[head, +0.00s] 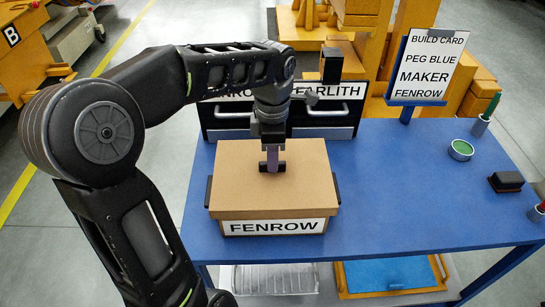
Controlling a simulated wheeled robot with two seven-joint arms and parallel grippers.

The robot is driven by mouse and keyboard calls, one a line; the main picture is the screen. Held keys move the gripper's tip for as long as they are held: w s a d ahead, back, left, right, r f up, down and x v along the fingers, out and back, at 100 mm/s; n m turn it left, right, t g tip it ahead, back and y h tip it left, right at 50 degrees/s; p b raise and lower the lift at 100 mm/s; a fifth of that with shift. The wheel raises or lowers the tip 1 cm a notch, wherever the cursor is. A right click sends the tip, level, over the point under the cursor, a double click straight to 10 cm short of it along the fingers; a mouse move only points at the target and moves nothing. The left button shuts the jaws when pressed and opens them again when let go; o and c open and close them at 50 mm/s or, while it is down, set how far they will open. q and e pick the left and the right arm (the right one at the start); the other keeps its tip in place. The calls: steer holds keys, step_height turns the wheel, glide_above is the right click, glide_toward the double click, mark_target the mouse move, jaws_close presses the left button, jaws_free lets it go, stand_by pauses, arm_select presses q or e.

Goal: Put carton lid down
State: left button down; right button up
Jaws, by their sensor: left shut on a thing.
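A brown carton (272,227) labelled FENROW stands on the blue table, with dark handles at its left and right sides. Its brown lid (235,180) lies over the top of the carton and looks level. My left gripper (272,165) points down at the middle of the lid and is shut on a part standing up from it. Whether the lid rests fully on the carton is hard to tell from here. The inside of the carton is hidden. My right gripper is not in view.
A green-filled round dish (461,150) and a dark block (506,181) lie right. The blue table (400,190) is clear right of the carton.

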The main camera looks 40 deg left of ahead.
arm_select(q)
steer(key=shift+f, duration=0.2)
steer(key=shift+f+b, duration=0.4)
steer(key=shift+b, duration=0.1)
steer(key=c, duration=1.5)
jaws_free()
steer(key=shift+o, duration=0.2)
steer(key=shift+r, duration=0.1)
steer(key=shift+r+p, duration=0.55)
steer(key=shift+p, duration=0.1)
steer(key=shift+r, duration=0.35)
step_height(320, 180, up, 5)
steer(key=shift+r, duration=0.15)
step_height(320, 180, up, 6)
steer(key=p, duration=0.5)
